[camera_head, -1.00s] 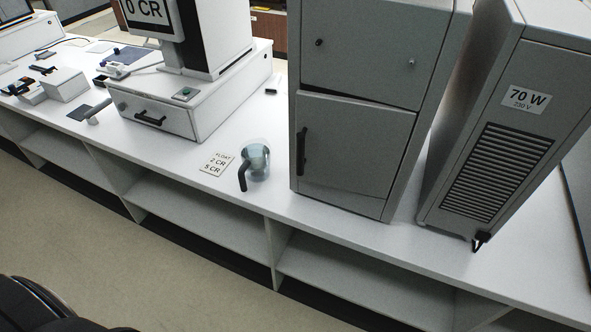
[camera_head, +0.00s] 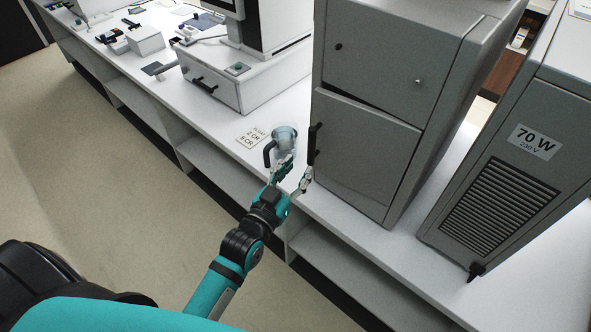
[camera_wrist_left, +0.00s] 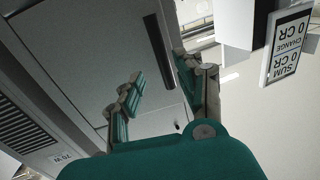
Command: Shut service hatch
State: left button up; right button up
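The service hatch (camera_head: 365,150) is the lower grey door of the tall grey cabinet (camera_head: 385,50). A dark wedge shows along its top edge, and it looks slightly ajar. Its black upright handle (camera_head: 314,145) is at the door's left edge; it also shows in the left wrist view (camera_wrist_left: 157,45). My left gripper (camera_head: 291,176) is open and empty. It is just in front of and below the handle, over the counter's front edge. In the left wrist view its two fingers (camera_wrist_left: 162,87) stand apart, with the cabinet front beyond. My right gripper is not in view.
A glass jug (camera_head: 284,139) with a black handle stands on the counter close behind my left gripper. A price card (camera_head: 250,137) lies left of it. A grey vented unit (camera_head: 500,190) stands right of the cabinet. Open shelves (camera_head: 215,160) run below the counter.

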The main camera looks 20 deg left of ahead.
aim_at(310, 150)
pick_arm(q)
jog(key=shift+w+a+b, duration=0.1)
jog(key=shift+w+b, duration=0.2)
jog(key=shift+w, duration=0.25)
jog(key=w+b, duration=0.1)
jog(key=w, duration=0.1)
jog(key=w+b, duration=0.1)
jog(key=w, duration=0.1)
jog(key=w+d+b, duration=0.1)
jog(key=w, duration=0.2)
jog(key=shift+c, duration=1.4)
jog(key=shift+s+r, duration=0.1)
jog(key=shift+s, duration=0.05)
grip_shut()
